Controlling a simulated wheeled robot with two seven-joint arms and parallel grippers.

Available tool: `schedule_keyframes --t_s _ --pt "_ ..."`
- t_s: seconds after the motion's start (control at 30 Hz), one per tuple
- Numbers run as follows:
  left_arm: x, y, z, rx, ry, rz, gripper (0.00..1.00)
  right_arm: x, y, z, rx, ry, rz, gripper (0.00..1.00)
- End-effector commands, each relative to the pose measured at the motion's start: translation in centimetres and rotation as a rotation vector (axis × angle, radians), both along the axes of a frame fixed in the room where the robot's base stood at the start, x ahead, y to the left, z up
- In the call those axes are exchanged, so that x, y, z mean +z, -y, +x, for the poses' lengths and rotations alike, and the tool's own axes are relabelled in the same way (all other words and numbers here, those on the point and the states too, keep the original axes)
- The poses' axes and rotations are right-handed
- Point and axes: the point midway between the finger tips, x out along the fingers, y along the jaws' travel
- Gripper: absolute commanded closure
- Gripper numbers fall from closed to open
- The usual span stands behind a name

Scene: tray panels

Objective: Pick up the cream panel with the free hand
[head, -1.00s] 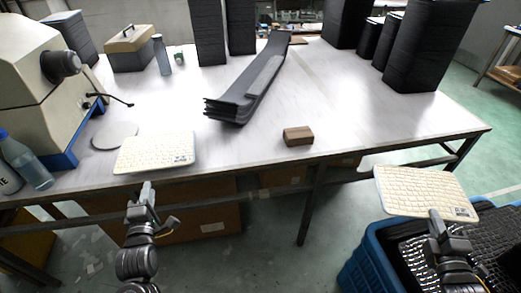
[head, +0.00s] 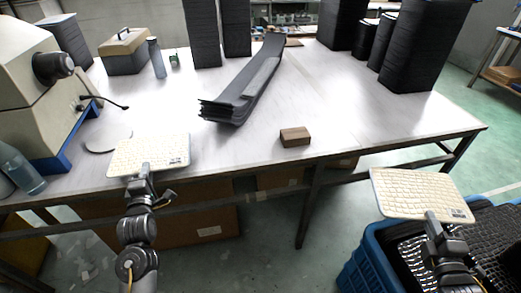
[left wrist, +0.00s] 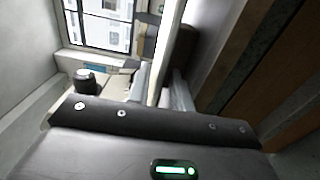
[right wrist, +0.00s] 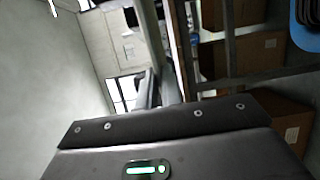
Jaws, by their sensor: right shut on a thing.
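A cream panel (head: 150,154) with a tile-like pattern lies flat at the table's front left edge, its near side jutting slightly over the edge. My left gripper (head: 145,170) is at the middle of its near side. In the left wrist view the fingers (left wrist: 160,92) stand apart, with the panel's pale edge (left wrist: 172,45) between them. My right gripper (head: 431,217) is shut on the near edge of a second cream panel (head: 418,192), held out tilted above a blue crate. This panel shows edge-on in the right wrist view (right wrist: 154,40).
The blue crate (head: 362,262) at lower right holds dark ribbed trays. On the table (head: 330,100) are a brown block (head: 295,137), long dark curved strips (head: 240,90), tall black stacks (head: 413,45) and a cream machine (head: 35,85) at left. The table's front middle is mostly clear.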

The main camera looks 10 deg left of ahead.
Motion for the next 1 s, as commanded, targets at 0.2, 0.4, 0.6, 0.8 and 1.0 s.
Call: schedule_keyframes --t_s 0.2,0.4,0.6,0.8,1.0 --pt "0.01 -0.01 -0.03 0.000 0.000 0.000 0.85 0.03 -0.01 0.01 0.000 0.001 0.000 1.00" --pt "0.00 -0.01 -0.03 0.000 0.000 0.000 0.98 0.04 -0.01 0.02 0.000 0.001 0.000 1.00" --pt "0.00 -0.01 -0.03 0.000 0.000 0.000 1.00 0.04 -0.01 0.02 0.000 0.001 0.000 1.00" --pt "-0.01 -0.01 -0.04 0.000 0.000 0.000 1.00 0.03 -0.01 0.02 0.000 0.001 0.000 1.00" --pt "0.07 0.00 -0.03 0.000 0.001 0.000 1.00 0.08 -0.01 0.02 0.000 0.001 0.000 1.00"
